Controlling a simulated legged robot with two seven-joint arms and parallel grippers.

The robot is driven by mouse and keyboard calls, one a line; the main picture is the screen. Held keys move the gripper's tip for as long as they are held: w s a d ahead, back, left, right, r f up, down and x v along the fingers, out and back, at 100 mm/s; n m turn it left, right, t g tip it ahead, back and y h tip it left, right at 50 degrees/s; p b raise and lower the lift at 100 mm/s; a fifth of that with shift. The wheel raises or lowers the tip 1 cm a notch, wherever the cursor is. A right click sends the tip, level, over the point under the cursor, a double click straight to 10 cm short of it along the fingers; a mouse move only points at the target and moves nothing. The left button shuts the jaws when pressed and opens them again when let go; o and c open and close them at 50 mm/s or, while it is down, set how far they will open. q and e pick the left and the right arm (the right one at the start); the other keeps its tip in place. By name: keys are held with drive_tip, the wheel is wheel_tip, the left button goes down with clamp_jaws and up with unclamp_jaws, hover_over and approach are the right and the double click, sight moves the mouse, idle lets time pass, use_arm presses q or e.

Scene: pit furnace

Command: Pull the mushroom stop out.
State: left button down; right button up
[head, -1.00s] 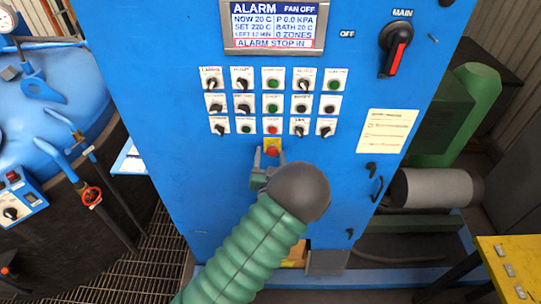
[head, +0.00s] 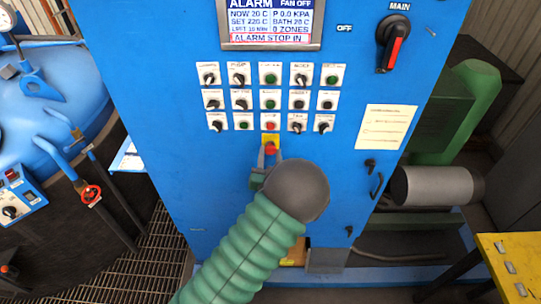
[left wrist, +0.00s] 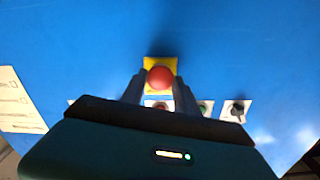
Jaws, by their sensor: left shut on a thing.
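The mushroom stop (head: 271,150) is a red button on a yellow plate, below the rows of switches on the blue cabinet. In the left wrist view the red mushroom stop (left wrist: 160,77) sits between the two fingertips, with the yellow plate (left wrist: 149,63) behind it. My left gripper (head: 268,158) reaches up to the button from below and is shut on it. The display (head: 271,22) on the cabinet reads "ALARM STOP IN". My right gripper is in neither view.
The blue cabinet front (head: 215,180) carries several small switches and buttons above the stop. A main switch (head: 393,45) with a red handle is at upper right. A paper notice (head: 386,127) is on the right. A yellow table (head: 510,262) stands at lower right.

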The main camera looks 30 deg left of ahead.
use_arm(q)
drive_tip(key=c, duration=1.2)
unclamp_jaws()
drive_tip(key=o, duration=0.3)
drive_tip(key=shift+s+d, duration=0.1)
drive_tip(key=shift+d, duration=0.05)
drive_tip(key=p+v, duration=0.6)
drive_tip(key=v, duration=1.1)
